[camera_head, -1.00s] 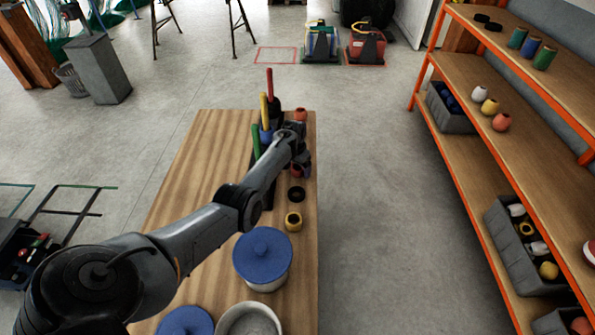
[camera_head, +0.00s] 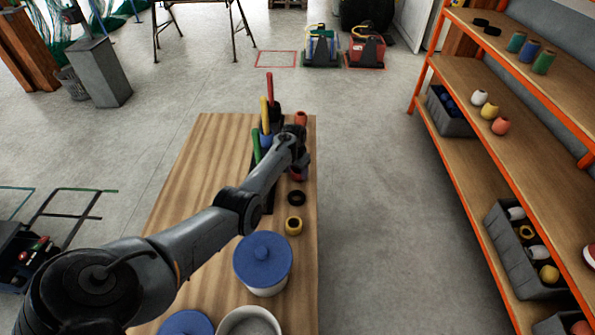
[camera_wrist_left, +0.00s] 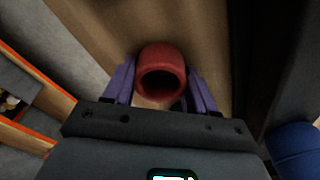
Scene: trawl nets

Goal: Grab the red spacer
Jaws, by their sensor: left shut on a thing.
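The red spacer (camera_wrist_left: 162,55) is a short hollow cylinder with a dark round opening, seen in the left wrist view between the purple fingers of my left gripper (camera_wrist_left: 160,82). The fingers are shut on its two sides. In the head view my left gripper (camera_head: 300,165) is at the table's right edge, and a small part of the red spacer (camera_head: 297,177) shows beneath it. The wrist and fingers hide most of the spacer there. My right gripper is not in view.
On the wooden table (camera_head: 190,190), a black ring (camera_head: 296,198), a yellow spacer (camera_head: 293,226) and a blue-lidded pot (camera_head: 263,258) stand nearer. Green, yellow and red upright handles (camera_head: 265,115) stand left of the gripper. An orange-red piece (camera_head: 301,118) is behind. Shelves (camera_head: 520,90) stand right.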

